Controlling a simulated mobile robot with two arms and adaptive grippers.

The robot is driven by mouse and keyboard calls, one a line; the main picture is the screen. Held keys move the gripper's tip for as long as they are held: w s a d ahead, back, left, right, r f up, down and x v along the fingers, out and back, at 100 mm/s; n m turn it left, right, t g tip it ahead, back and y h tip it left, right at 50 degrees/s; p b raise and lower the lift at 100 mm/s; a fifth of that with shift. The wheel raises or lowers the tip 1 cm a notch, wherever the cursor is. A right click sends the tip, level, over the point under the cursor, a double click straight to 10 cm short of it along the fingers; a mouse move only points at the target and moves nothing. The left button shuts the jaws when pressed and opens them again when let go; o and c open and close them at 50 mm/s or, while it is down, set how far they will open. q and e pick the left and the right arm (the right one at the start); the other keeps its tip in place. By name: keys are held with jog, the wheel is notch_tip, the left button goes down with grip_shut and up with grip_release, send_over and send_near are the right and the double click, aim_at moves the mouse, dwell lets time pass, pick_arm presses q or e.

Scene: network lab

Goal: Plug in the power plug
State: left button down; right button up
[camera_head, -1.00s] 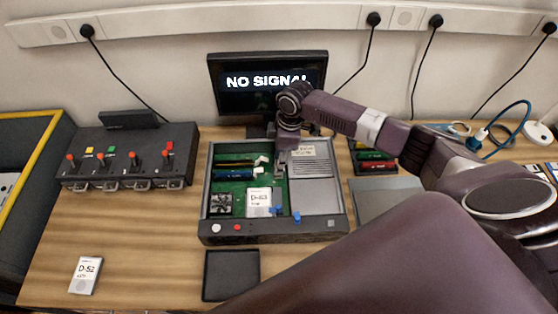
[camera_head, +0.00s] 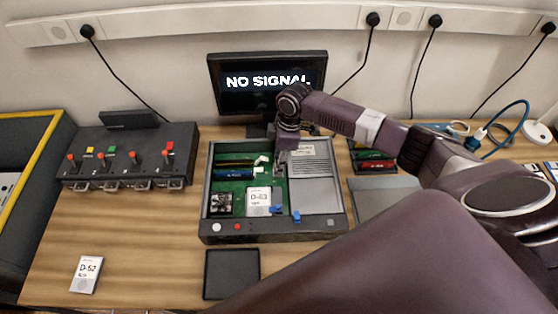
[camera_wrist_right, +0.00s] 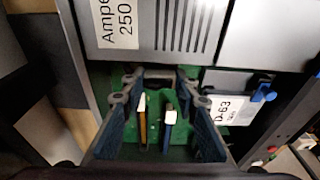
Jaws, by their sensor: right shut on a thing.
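My right gripper (camera_head: 281,160) reaches down into the open computer case (camera_head: 215,229), beside the silver power unit (camera_head: 314,170). In the right wrist view its fingers (camera_wrist_right: 162,98) stand apart over the green board, with a dark block (camera_wrist_right: 153,78) between their tips. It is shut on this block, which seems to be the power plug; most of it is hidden. I cannot tell whether it touches a socket. Two slim modules, one yellow (camera_wrist_right: 143,125) and one blue (camera_wrist_right: 168,135), stand in the board below the fingers. My left gripper is not in view.
The monitor (camera_head: 267,84) behind the case reads NO SIGNAL. A D-63 drive (camera_head: 258,198) and a fan (camera_head: 221,204) are in the case. A lever box (camera_head: 130,157) stands left, a D-52 drive (camera_head: 87,274) lies front left, and a black tray (camera_head: 232,274) lies in front.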

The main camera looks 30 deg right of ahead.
jog(key=shift+f, duration=0.45)
dwell(0.3)
jog(key=o, duration=1.3)
jog(key=shift+o, duration=0.2)
jog(key=shift+r, duration=0.1)
notch_tip(320, 180, up, 8)
jog(key=p, duration=0.7)
jog(key=shift+p, duration=0.35)
